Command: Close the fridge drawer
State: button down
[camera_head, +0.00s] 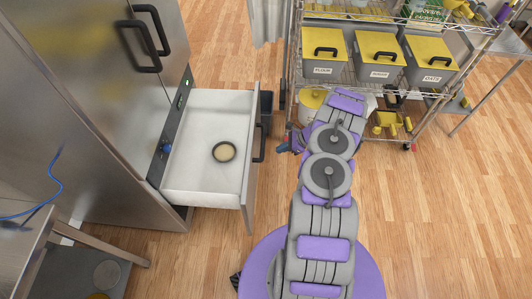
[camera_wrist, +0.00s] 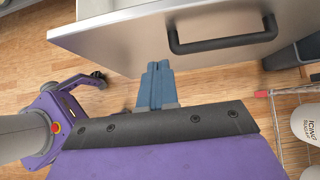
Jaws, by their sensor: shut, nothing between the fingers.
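The fridge drawer (camera_head: 206,170) is pulled out from the lower part of the steel fridge (camera_head: 112,122) at the left. A small round dish with pale contents (camera_head: 224,151) lies inside it. The drawer front also shows in the wrist view (camera_wrist: 135,48), with its black bar handle (camera_wrist: 222,42) to the right of my gripper. My gripper (camera_wrist: 157,68) has its blue fingers together and empty, pointing at the lower part of the drawer front. I cannot tell whether they touch it. In the head view my gripper (camera_head: 284,147) is small, to the right of the drawer handle (camera_head: 260,143).
A wire shelf rack (camera_head: 352,88) with yellow-lidded bins stands at the back right. A grey bin (camera_head: 266,106) is behind the drawer's far end. A steel table (camera_head: 25,250) is at the lower left. The wooden floor at right is clear.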

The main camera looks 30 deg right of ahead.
jog(key=w+a+r+b+x, duration=0.1)
jog(key=r+b+x, duration=0.1)
jog(key=x, duration=1)
jog(key=shift+a+b, duration=0.35)
jog(key=shift+b, duration=0.25)
jog(key=shift+w+a, duration=0.15)
jog(key=shift+a, duration=0.05)
